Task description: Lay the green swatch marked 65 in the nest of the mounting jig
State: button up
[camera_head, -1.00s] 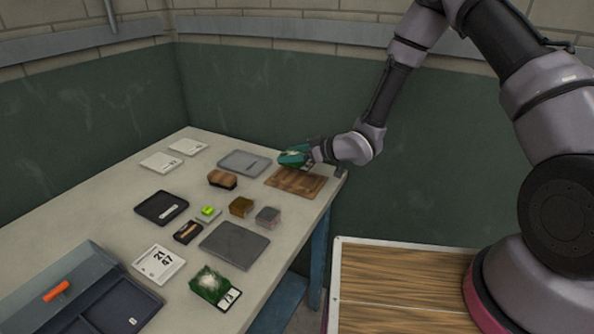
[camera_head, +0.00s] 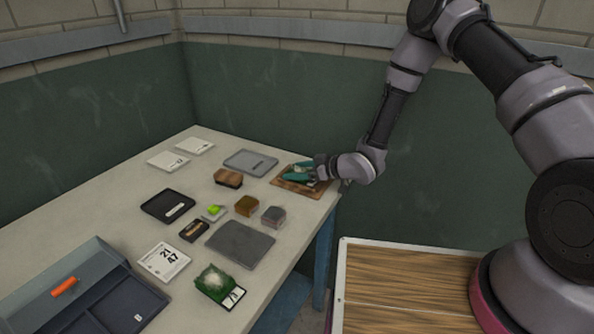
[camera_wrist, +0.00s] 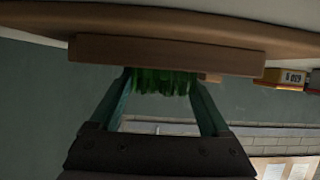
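The mounting jig (camera_head: 296,188) is a brown wooden board at the table's back right corner. My gripper (camera_head: 296,173), with teal fingers, is low over it. In the wrist view my gripper (camera_wrist: 162,80) has its fingers on both sides of a green tufted swatch (camera_wrist: 162,83), with no clear gap. A wooden bar (camera_wrist: 165,52) of the jig hides part of the swatch there. I cannot tell whether the swatch rests fully in the nest, and its number is not readable. Another green swatch (camera_head: 213,282) with a pale patch and a label lies at the table's front.
A grey tray (camera_head: 250,162) and a brown block (camera_head: 228,178) are left of the jig. Small blocks (camera_head: 246,205), a dark tray (camera_head: 167,205), a grey plate (camera_head: 240,244), a numbered card (camera_head: 164,261) and a blue-grey case (camera_head: 95,300) occupy the table.

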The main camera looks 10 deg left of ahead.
jog(key=shift+r, duration=0.15)
jog(key=v, duration=1.2)
jog(key=shift+w+d+r, duration=0.15)
jog(key=shift+w, duration=0.05)
jog(key=w+d+r+m+t+h, duration=0.35)
jog(key=w+d+r+h, duration=0.45)
jog(key=d+r, duration=0.45)
jog(key=s+d+r+m+h, duration=0.25)
jog(key=d+r+m, duration=0.25)
jog(key=d+r, duration=0.6)
jog(key=s+d+r+m+h, duration=0.2)
jog(key=s+d+r+m, duration=0.3)
jog(key=s+r, duration=0.35)
jog(key=s+r+m+y, duration=0.1)
jog(key=s+r+m, duration=0.1)
jog(key=s, duration=0.5)
jog(key=s+r+m+y, duration=0.1)
jog(key=s+r+m, duration=0.2)
jog(key=s+r, duration=0.2)
jog(key=s+g, duration=0.1)
jog(key=s, duration=0.2)
jog(key=shift+s+a, duration=0.2)
